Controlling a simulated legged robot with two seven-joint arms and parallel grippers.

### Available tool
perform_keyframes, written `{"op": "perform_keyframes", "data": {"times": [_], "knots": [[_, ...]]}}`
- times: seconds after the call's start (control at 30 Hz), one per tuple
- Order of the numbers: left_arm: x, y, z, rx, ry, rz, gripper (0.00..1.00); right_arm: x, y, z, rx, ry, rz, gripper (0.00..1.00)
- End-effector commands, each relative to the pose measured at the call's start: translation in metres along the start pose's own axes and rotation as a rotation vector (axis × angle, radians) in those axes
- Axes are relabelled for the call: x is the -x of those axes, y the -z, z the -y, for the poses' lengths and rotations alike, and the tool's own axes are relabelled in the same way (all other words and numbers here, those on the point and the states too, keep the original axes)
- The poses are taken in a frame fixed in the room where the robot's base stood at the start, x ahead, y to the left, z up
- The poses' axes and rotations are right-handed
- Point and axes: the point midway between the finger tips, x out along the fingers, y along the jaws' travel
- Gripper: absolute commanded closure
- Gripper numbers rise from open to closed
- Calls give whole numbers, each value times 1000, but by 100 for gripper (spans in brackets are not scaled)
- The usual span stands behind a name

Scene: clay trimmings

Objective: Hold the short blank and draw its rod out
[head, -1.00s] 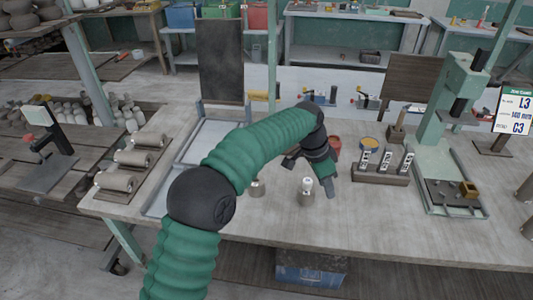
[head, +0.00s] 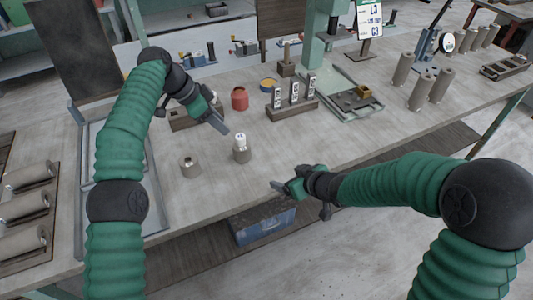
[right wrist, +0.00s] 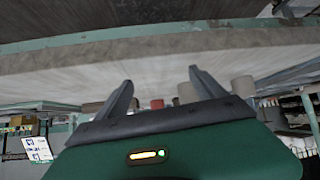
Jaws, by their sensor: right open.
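Two short grey-brown blanks stand upright on the table in the head view. The left blank (head: 190,166) has a dark opening with something pale in its top. The right blank (head: 240,154) carries a white, marked piece (head: 240,138) on top. My left gripper (head: 219,123) hangs just behind and left of the right blank, apart from it; its finger gap is unclear. My right gripper (head: 279,186) is at the table's front edge, right of and nearer than the blanks. In the right wrist view its fingers (right wrist: 162,88) are open and empty, with cylinders (right wrist: 188,92) beyond them.
A red pot (head: 239,98) and a rack (head: 292,108) with several labelled pieces stand behind the blanks. A green press (head: 318,45) stands further back. Taller cylinders (head: 419,92) stand at the right. A tray (head: 153,195) lies left. The table between the blanks and its front edge is clear.

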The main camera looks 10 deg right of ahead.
Motion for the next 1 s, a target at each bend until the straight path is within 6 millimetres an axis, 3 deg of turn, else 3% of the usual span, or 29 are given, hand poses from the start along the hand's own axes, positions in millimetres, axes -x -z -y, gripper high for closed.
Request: {"op": "perform_keyframes", "data": {"times": [0.1,0.2,0.37,1.0], "knots": [[1,1,0,0,1,0,64,-10,48,12,42,130,-200,21],[1,1,-1,0,2,-1,64,-8,71,21,63,199,-300,21],[1,1,-1,0,1,0,64,-17,82,28,73,227,-335,21],[1,1,-1,0,2,0,64,-147,125,60,74,223,-331,21]]}}
